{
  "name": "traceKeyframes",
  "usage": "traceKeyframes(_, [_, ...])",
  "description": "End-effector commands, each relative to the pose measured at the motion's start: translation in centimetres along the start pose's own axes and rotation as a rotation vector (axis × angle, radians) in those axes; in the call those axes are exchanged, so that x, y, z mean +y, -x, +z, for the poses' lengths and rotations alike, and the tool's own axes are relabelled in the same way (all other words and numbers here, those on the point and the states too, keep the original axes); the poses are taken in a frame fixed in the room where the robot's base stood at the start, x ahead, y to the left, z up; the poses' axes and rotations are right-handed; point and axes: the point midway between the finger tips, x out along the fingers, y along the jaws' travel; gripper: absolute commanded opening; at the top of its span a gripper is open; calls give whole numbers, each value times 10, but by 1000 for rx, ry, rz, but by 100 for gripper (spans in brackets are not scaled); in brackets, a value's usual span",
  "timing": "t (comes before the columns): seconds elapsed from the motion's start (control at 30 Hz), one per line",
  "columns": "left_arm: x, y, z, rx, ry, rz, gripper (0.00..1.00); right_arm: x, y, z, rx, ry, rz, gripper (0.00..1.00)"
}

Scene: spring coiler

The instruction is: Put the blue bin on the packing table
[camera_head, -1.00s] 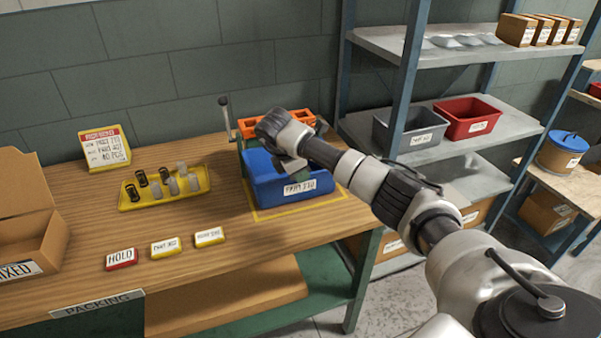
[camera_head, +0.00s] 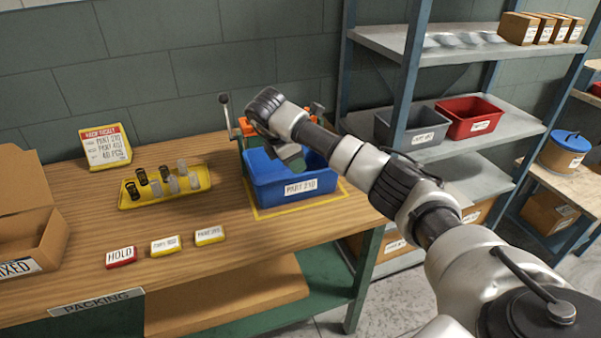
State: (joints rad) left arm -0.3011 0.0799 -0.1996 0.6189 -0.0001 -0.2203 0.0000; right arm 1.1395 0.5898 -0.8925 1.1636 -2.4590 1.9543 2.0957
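The blue bin (camera_head: 262,181) sits upright on the right end of the wooden packing table (camera_head: 120,279), inside a yellow outlined square (camera_head: 259,214). A white label on its front reads roughly PART 210. My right gripper (camera_head: 291,158) is over the bin's opening, pointing down. Its fingertips are small and partly hidden, so I cannot tell whether they are open or touch the bin. My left gripper is not in view.
An orange device with a lever (camera_head: 226,112) stands behind the bin. A yellow tray of springs (camera_head: 135,203), small label blocks (camera_head: 165,245) and an open cardboard box (camera_head: 50,240) are on the table. A shelf with grey (camera_head: 398,128) and red (camera_head: 462,122) bins stands right.

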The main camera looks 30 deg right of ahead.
Motion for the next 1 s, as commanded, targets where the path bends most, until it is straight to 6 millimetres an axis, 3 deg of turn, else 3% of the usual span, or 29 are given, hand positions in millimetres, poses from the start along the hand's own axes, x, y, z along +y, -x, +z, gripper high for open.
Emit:
traceKeyframes(0.1, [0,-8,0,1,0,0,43,0,26,-1,1,0,5,29])
traceKeyframes(0.2, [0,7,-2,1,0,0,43,1,51,2,-3,-1,4,29])
traceKeyframes(0.33, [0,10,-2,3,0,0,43,1,65,1,-2,-1,2,29])
traceKeyframes(1.0, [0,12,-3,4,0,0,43,0,72,0,0,-1,-1,29])
